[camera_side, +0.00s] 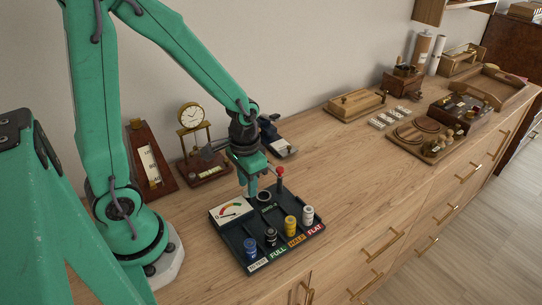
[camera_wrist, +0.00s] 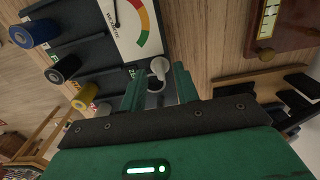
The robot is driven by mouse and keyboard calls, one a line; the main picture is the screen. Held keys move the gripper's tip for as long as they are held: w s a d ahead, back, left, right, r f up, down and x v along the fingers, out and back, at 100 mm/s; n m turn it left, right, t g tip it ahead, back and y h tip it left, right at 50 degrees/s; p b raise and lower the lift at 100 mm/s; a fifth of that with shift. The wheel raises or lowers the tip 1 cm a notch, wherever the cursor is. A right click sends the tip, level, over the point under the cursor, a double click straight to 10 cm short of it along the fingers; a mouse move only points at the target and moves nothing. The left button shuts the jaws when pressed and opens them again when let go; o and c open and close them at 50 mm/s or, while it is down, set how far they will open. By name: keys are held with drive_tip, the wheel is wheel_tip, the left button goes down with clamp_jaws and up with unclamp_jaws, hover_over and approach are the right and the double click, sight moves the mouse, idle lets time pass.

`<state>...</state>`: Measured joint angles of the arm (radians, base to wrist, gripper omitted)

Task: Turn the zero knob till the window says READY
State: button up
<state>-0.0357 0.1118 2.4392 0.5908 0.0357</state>
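A dark tester (camera_side: 238,245) lies on the wooden top, with a white meter (camera_side: 232,211) at its left corner; the meter also shows in the wrist view (camera_wrist: 127,25). A small green-lettered window (camera_side: 268,206) sits near the tester's back edge, its word too small to read. My gripper (camera_side: 262,186) points down over that back edge. In the wrist view, my open green fingers (camera_wrist: 158,82) stand either side of a pale grey, round-topped piece (camera_wrist: 160,67), which may be the zero knob. I cannot tell whether either finger touches it.
A red-topped post (camera_side: 280,172) stands close right of my gripper. A clock (camera_side: 191,116) and metronome-like box (camera_side: 150,165) stand behind. Bare wood lies to the right.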

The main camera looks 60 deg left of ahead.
drive_tip(key=shift+f, duration=0.45)
clamp_jaws()
